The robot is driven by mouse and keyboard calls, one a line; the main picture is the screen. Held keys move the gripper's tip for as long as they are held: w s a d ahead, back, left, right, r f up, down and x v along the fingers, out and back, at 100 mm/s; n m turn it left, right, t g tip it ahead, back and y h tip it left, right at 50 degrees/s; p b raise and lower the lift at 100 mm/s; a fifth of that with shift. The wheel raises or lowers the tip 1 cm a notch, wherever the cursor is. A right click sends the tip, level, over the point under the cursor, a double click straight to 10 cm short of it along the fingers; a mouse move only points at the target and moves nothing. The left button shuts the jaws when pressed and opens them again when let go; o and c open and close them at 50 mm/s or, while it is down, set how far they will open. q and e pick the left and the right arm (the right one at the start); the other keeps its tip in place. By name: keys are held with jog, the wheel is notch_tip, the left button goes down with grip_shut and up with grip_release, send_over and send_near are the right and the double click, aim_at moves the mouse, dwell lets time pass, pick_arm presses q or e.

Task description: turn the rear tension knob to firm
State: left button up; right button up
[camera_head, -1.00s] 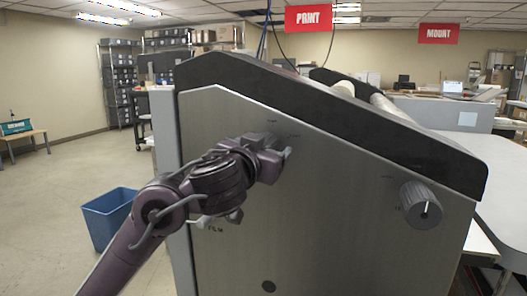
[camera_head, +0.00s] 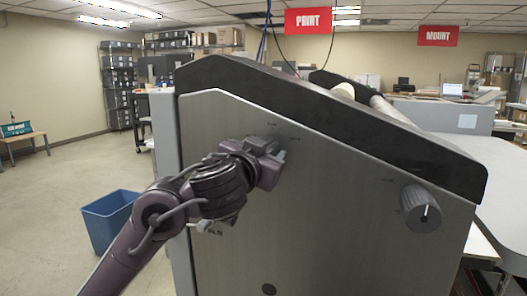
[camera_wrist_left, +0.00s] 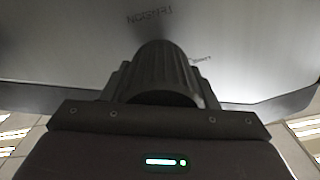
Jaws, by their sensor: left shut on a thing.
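The laminator's grey side panel (camera_head: 330,220) fills the middle of the head view. My left gripper (camera_head: 268,152) is at the panel's upper left, shut on the rear tension knob. The gripper hides that knob in the head view. In the left wrist view the knob (camera_wrist_left: 165,70) is dark and ribbed, between the fingers of my left gripper (camera_wrist_left: 163,88). Blurred upside-down lettering, seemingly "TENSION", is on the panel beyond it. The knob's pointer is not visible, so its setting cannot be read. My right gripper is not in view.
The laminator's black sloping top edge (camera_head: 330,115) runs above the panel. A blue bin (camera_head: 108,222) stands on the floor at left, where the floor is mostly clear.

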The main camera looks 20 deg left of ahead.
pick_arm(q)
jog(key=m, duration=0.8)
jog(key=shift+d+f+m, duration=0.1)
jog(key=shift+m, duration=1.5)
jog(key=shift+f+m, duration=0.1)
jog(key=shift+m, duration=0.5)
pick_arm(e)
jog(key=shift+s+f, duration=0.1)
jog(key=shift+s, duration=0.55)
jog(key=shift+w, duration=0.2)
pick_arm(q)
jog(key=o, duration=1)
jog(key=shift+c, duration=0.2)
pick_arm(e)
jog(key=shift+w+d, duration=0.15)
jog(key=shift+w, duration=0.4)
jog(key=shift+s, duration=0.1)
